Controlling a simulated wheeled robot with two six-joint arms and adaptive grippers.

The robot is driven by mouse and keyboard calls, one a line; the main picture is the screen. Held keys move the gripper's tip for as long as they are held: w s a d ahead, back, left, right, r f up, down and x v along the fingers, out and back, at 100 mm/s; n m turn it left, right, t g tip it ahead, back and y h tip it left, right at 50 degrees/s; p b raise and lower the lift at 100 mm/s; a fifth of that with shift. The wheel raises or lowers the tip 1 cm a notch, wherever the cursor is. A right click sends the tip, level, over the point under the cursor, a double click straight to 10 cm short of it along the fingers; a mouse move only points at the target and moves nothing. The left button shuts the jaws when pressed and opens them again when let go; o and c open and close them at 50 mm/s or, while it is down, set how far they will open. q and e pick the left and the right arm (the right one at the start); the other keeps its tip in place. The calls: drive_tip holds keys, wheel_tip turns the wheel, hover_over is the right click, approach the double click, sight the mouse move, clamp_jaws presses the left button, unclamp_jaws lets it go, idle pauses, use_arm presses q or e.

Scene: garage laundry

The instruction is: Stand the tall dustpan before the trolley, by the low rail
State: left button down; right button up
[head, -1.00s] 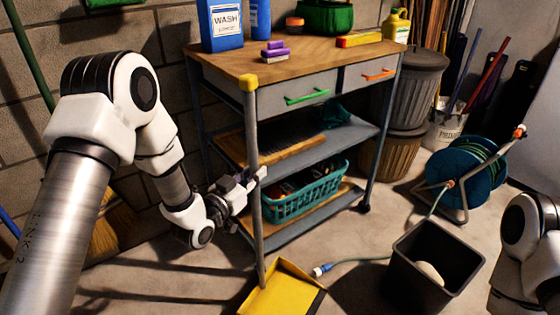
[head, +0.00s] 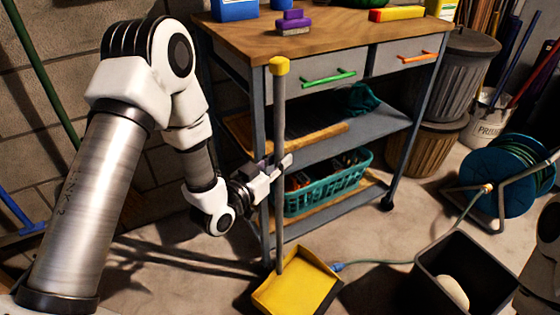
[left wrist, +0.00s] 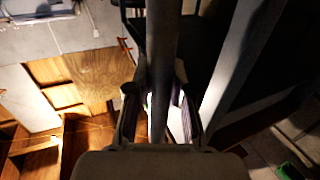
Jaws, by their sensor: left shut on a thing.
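The tall dustpan has a yellow pan (head: 296,282), a grey upright pole and a yellow top cap (head: 279,66). It stands nearly upright in front of the trolley (head: 262,32), near its left front leg. My left gripper (head: 272,172) is shut on the pole at about mid-height; the pole (left wrist: 163,70) also runs between the fingers in the left wrist view. Whether the pan touches the floor is hard to tell. The trolley's lower shelf edge (head: 330,219) runs behind the pole. My right gripper is out of view; only part of my right arm shows at the right edge.
A black bin (head: 440,262) stands on the floor at the right, with a hose (head: 400,262) running between it and the trolley. A blue hose reel (head: 495,187) is farther right. A teal basket (head: 330,192) sits on the lower shelf. Bare floor lies left of the pan.

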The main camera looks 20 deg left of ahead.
use_arm(q)
drive_tip(key=c, duration=1.4)
unclamp_jaws()
drive_tip(key=shift+f, duration=0.2)
drive_tip(key=shift+c, duration=0.2)
drive_tip(key=o, duration=0.4)
drive_tip(key=shift+r, duration=0.35)
drive_tip(key=p+v, duration=0.3)
drive_tip(key=v, duration=0.9)
drive_tip(key=shift+p, duration=0.4)
